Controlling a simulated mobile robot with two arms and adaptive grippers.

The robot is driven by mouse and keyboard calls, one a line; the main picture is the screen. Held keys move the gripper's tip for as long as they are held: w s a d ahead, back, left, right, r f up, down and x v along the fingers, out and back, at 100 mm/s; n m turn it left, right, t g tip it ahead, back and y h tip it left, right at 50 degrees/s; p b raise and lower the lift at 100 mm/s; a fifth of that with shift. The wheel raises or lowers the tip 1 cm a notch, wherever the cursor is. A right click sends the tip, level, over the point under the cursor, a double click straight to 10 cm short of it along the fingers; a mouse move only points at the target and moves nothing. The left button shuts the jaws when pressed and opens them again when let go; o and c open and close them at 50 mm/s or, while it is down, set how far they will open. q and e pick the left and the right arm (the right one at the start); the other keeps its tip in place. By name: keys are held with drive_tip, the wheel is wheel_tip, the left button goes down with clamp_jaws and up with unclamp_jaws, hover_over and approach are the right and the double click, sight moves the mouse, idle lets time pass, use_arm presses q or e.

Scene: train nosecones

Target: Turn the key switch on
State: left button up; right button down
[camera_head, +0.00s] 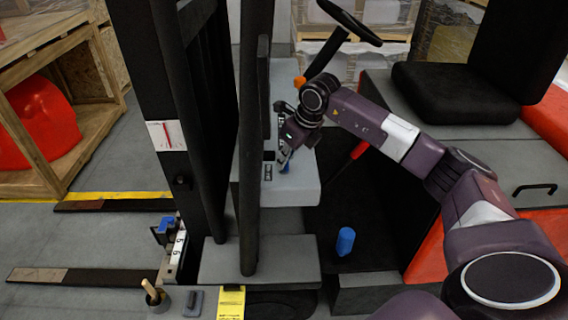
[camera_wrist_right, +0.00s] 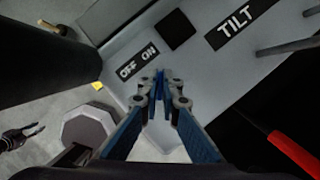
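The key switch panel (camera_wrist_right: 137,62) with "OFF ON" printed on black is on the forklift's grey console (camera_head: 290,184). In the wrist view my right gripper (camera_wrist_right: 160,88) has its blue fingertips brought together just beside the "ON" end of that label. The key itself does not show clearly; it is hidden at or between the fingertips, so I cannot tell whether they hold it. In the head view my right gripper (camera_head: 285,161) points down at the console.
A "TILT" label (camera_wrist_right: 241,23) and thin levers are beside the switch. The black mast (camera_head: 250,200) stands close left of the gripper. A red-handled lever (camera_head: 359,150), a steering wheel (camera_head: 347,20) and a black seat (camera_head: 455,92) are to the right.

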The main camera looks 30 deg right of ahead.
drive_tip(key=m+h+b, duration=0.1)
drive_tip(key=m, duration=0.2)
drive_tip(key=shift+m+b, duration=0.3)
drive_tip(key=shift+b, duration=0.05)
drive_tip(key=shift+m+h+b, duration=0.7)
drive_tip(key=shift+m+h, duration=0.1)
drive_tip(key=shift+m, duration=0.7)
drive_tip(key=shift+r, duration=0.1)
drive_tip(key=c, duration=2.2)
unclamp_jaws()
drive_tip(key=shift+o, duration=0.2)
drive_tip(key=v, duration=1.2)
